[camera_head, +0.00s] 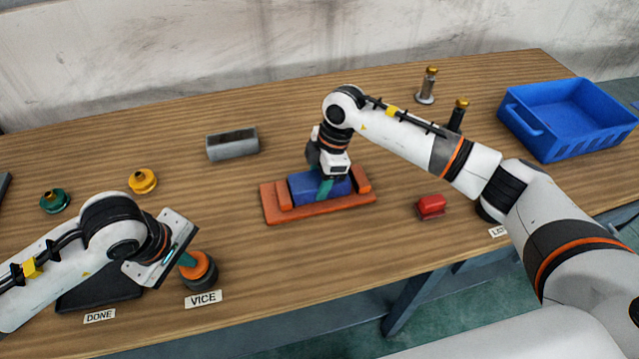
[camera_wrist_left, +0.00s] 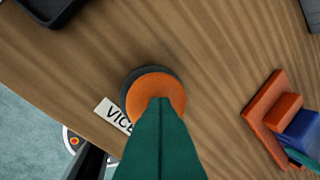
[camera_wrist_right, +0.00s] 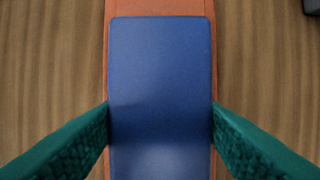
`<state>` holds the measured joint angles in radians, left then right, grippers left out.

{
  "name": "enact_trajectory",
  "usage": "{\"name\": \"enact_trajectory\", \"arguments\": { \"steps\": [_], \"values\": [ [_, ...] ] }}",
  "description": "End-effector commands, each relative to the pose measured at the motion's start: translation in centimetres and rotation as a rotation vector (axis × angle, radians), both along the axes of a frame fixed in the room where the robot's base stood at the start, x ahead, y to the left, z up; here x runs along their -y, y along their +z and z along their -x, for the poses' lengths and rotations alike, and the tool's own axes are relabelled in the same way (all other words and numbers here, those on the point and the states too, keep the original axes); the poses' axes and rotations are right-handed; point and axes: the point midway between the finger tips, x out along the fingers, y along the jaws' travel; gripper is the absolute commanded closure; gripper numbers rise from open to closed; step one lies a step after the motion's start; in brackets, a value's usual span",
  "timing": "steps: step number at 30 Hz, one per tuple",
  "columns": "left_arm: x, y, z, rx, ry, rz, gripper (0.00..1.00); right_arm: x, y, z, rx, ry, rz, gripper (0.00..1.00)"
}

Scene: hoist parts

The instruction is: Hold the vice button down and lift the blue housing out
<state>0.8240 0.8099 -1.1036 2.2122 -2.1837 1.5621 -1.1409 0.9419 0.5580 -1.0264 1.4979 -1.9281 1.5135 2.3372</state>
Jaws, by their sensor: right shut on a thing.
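The blue housing (camera_head: 306,188) sits in the orange vice (camera_head: 320,208) at the middle of the table, between its two jaw blocks. My right gripper (camera_head: 326,187) reaches down over it and is shut on its sides; in the right wrist view the teal fingers touch both long edges of the blue housing (camera_wrist_right: 160,70). The vice button (camera_head: 204,272), an orange cap on a dark round base, stands at the front left by the VICE label. My left gripper (camera_head: 188,262) has its teal fingertips at the orange cap (camera_wrist_left: 155,90); the fingers look closed together. Whether the cap is pressed in cannot be told.
A blue crate (camera_head: 570,118) stands at the right back, near two upright pins. Green and yellow flanged parts (camera_head: 143,180) lie at left, and a dark DONE tray (camera_head: 98,296) in front.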

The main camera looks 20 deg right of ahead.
Motion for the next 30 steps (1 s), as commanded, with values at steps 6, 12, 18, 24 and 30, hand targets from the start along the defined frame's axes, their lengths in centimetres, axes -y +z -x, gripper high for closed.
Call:
{"name": "enact_trajectory", "arguments": {
  "steps": [6, 12, 18, 24, 30],
  "values": [
    [0.0, -0.2, 0.1, -0.006, 0.0, -0.004, 1.0, 0.0, 0.4, -0.1, 0.003, 0.0, -0.002, 0.66],
    [-0.1, -0.2, 0.1, -0.006, 0.001, -0.003, 1.0, 0.0, 1.5, -0.1, 0.004, -0.001, -0.002, 0.66],
    [-0.1, -0.2, 0.1, -0.006, 0.001, -0.003, 1.0, 0.0, 2.7, -0.1, 0.004, 0.0, -0.002, 0.66],
    [-0.1, -0.2, 0.1, -0.006, 0.001, -0.003, 1.0, 0.0, 3.8, -0.1, 0.003, 0.0, -0.001, 0.66],
    [-0.1, -0.2, 0.1, -0.005, 0.001, -0.003, 1.0, 0.0, 5.0, -0.1, 0.004, 0.0, -0.002, 0.66]
  ]
}}
